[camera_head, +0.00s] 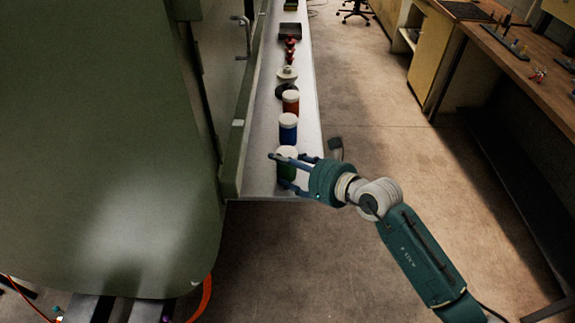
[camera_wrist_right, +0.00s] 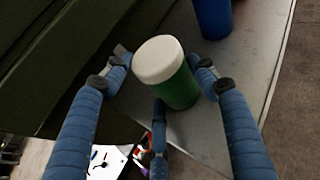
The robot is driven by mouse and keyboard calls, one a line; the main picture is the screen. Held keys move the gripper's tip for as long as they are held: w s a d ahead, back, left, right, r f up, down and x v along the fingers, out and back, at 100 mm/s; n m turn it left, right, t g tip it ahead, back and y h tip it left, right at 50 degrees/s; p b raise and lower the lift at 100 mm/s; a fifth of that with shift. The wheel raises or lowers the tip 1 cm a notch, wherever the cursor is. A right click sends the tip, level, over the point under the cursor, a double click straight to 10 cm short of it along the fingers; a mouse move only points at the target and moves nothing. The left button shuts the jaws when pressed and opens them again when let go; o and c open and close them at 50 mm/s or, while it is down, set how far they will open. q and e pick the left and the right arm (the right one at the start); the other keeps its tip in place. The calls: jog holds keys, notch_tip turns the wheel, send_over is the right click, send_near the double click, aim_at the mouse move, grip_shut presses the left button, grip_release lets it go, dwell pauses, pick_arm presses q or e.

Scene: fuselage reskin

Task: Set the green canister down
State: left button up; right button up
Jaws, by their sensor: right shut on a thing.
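The green canister (camera_head: 287,170) with a white lid is at the near end of a long metal ledge (camera_head: 311,137). In the right wrist view the green canister (camera_wrist_right: 178,90) is between the blue fingers, its white lid toward the camera. My right gripper (camera_head: 279,170) reaches in from the right and is shut on the canister. The canister looks upright over the ledge; I cannot tell whether its base touches the surface. My left gripper is not in view.
A blue canister (camera_head: 288,128) stands just behind the green one, then an orange canister (camera_head: 291,103). Small parts and a dark tray (camera_head: 290,31) line the ledge farther back. A big green panel (camera_head: 95,140) borders the left; a workbench (camera_head: 530,60) stands at right.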

jog(key=o, duration=0.9)
jog(key=shift+o, duration=0.3)
jog(key=b+v, duration=0.2)
jog(key=v, duration=1)
jog(key=shift+a+r, duration=0.1)
jog(key=shift+r, duration=0.05)
